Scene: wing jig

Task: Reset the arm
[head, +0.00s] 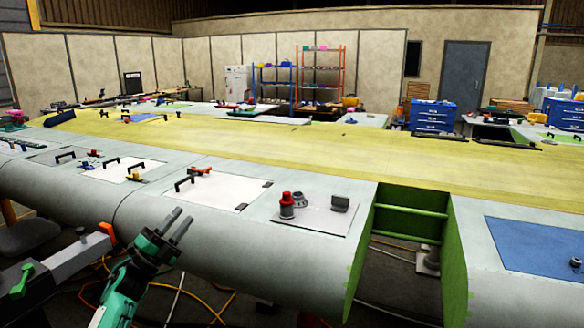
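My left gripper (178,226) shows at the lower left, at the end of a green and black arm link. Its two grey fingers point up and to the right, with a narrow gap between them. It holds nothing that I can see. It is in front of the near edge of the long wing (320,148), apart from the tools on it as far as I can tell. My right gripper is not in view.
A red and black tool (287,206) stands on a grey plate (318,222) on the wing. A white panel (220,191) with black handles lies left of it. A green-walled opening (408,222) cuts the near edge. Cables (215,305) lie on the floor.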

